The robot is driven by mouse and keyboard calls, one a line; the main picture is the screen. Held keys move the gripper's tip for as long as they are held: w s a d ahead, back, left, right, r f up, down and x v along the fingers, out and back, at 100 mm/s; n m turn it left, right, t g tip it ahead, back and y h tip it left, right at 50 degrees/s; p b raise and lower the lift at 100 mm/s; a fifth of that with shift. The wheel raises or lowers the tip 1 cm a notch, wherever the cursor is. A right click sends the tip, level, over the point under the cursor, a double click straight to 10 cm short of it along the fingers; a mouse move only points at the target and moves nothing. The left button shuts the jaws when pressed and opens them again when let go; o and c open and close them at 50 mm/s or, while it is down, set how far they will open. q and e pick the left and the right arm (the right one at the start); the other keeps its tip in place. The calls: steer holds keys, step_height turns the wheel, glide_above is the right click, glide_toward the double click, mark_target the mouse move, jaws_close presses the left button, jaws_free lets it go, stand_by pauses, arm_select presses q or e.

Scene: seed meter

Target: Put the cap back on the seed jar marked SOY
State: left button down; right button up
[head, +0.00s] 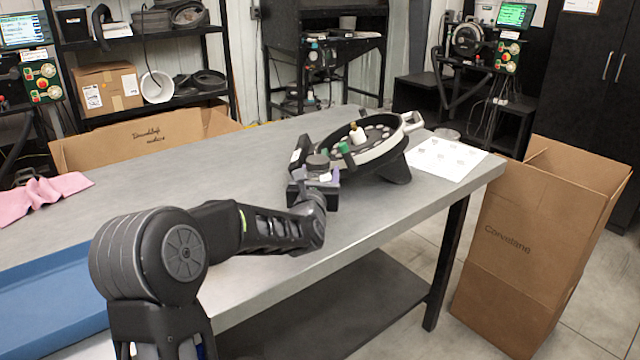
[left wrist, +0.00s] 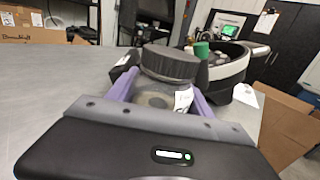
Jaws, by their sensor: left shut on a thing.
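A clear jar (left wrist: 152,98) stands between the purple fingers of my left gripper (left wrist: 160,96), which is shut on it. A dark ribbed round cap (left wrist: 170,63) sits at the jar's top, above the fingers; I cannot tell whether it is fully seated. The cap also shows in the head view (head: 317,161), at the end of my left arm over the table. A white label (left wrist: 183,97) on the jar is partly seen and its lettering cannot be read. My right gripper is not in view.
A round seed meter (head: 393,147) with a pale rim and green parts stands just beyond the jar. A white sheet (head: 445,158) lies right of it. A blue tray (head: 45,300) and pink cloth (head: 45,196) are at the left. An open carton (head: 530,240) stands beside the table (head: 200,180).

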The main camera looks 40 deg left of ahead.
arm_select(q)
steer(key=shift+w+a+r, duration=0.1)
steer(key=shift+w, duration=0.05)
steer(key=shift+w+a+f, duration=0.1)
steer(key=shift+w+f, duration=0.1)
steer(key=shift+f, duration=0.15)
step_height(320, 180, down, 3)
steer(key=shift+r+p, duration=0.1)
steer(key=shift+p, duration=0.2)
steer(key=shift+c, duration=2.1)
jaws_free()
steer(key=shift+f, duration=0.2)
